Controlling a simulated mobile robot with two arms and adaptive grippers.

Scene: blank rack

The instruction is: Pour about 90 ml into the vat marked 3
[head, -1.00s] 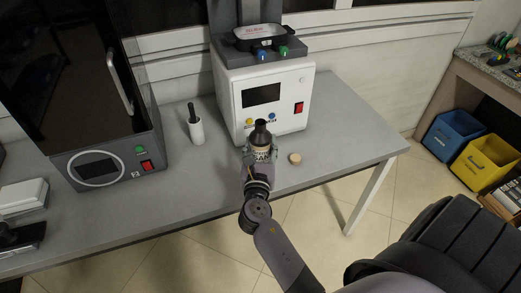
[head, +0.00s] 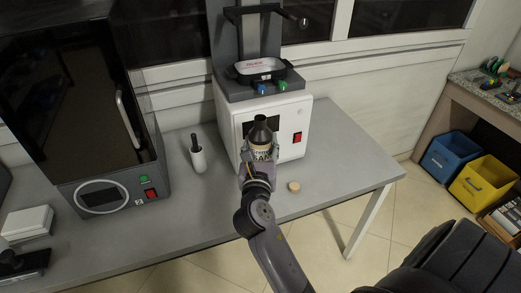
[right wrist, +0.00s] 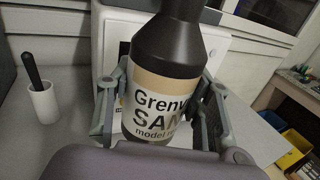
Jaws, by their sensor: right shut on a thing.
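A dark bottle (head: 261,133) with a tan and white label stands upright in my right gripper (head: 260,157), which is shut around its body. In the right wrist view the bottle (right wrist: 165,60) fills the middle, with a finger on each side and lettering on its label. It is held in front of the white machine (head: 290,120) and hides much of its screen. A black vat (head: 262,76) with a pale inside sits on top of that machine, above and behind the bottle. I cannot read the mark on it. My left gripper is not in view.
A small tan round piece (head: 293,186) lies on the grey table (head: 345,165), right of my arm. A white cup with a dark handle (head: 198,158) stands left. A large dark-windowed machine (head: 110,190) fills the left side. A dark post rises behind the vat.

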